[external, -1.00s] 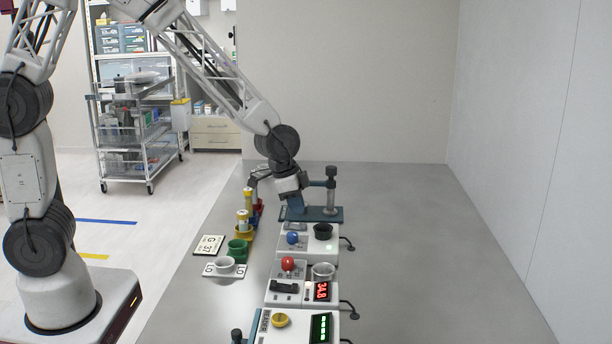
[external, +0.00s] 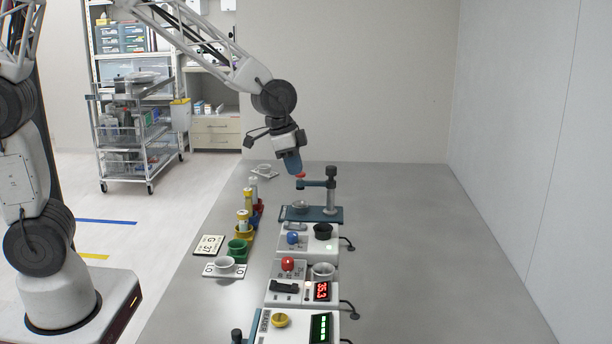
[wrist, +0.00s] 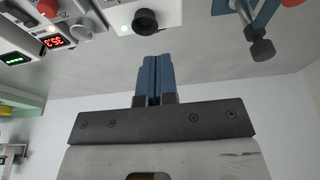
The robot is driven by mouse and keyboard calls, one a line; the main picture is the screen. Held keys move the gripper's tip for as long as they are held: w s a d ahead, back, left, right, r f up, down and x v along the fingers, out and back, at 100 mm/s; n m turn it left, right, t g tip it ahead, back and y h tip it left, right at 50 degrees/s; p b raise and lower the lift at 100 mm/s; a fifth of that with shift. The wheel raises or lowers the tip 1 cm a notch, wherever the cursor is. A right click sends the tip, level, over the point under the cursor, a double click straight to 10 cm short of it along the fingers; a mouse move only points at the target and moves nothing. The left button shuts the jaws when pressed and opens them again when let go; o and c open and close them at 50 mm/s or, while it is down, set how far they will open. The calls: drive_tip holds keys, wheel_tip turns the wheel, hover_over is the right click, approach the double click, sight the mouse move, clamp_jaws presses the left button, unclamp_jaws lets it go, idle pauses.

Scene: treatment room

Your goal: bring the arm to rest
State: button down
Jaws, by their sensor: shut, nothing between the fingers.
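My gripper (external: 292,162) is raised in the air above the far part of the grey table, over the blue-based stand. Its blue fingers are together and empty. In the wrist view my gripper (wrist: 152,62) shows its two blue fingers pressed side by side, with nothing between them. A red tip (external: 300,175) of the stand's arm shows just below the fingers in the external view; I cannot tell how wide the gap is.
The blue-based stand (external: 331,190) has an upright post. White devices with coloured knobs (external: 292,238) and a red display (external: 321,291) line the table. The table's right side (external: 430,250) is clear.

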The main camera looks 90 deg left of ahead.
drive_tip(key=s+d+r, duration=0.4)
drive_tip(key=s+d, duration=0.3)
drive_tip(key=s+d+r, duration=0.5)
drive_tip(key=s+d, duration=0.6)
drive_tip(key=s, duration=0.5)
drive_tip(key=s+d, duration=0.3)
drive_tip(key=s, duration=0.5)
drive_tip(key=shift+s+d+r+g, duration=0.25)
drive_tip(key=shift+d+r+g, duration=0.05)
drive_tip(key=shift+d+r, duration=0.1)
